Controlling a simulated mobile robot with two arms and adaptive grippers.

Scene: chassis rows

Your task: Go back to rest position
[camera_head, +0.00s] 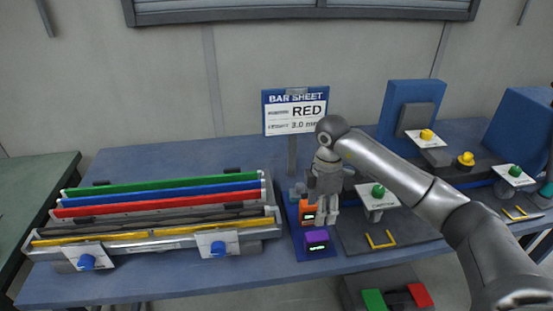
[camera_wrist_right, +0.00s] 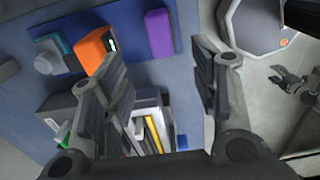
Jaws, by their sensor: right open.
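My right arm comes in from the right in the head view. Its gripper (camera_head: 327,218) points down over the blue pad (camera_head: 292,232), in front of part of an orange block (camera_head: 306,212) and behind a purple block (camera_head: 317,240). In the right wrist view the right gripper (camera_wrist_right: 165,90) has its fingers wide apart with nothing between them. The orange block (camera_wrist_right: 92,50) and purple block (camera_wrist_right: 159,34) lie beyond the fingers on the blue pad (camera_wrist_right: 190,8). A small dark gripper-like shape (camera_wrist_right: 288,80), perhaps my left gripper, shows at the right edge; its jaws are too small to judge.
The blue table (camera_head: 200,285) bears a rack with green, blue (camera_head: 160,193), red and other bars at left. A sign (camera_head: 295,110) reading "BAR SHEET RED" stands behind the gripper. Fixtures with a green knob (camera_head: 378,190) and a blue upright block (camera_head: 410,95) stand at right.

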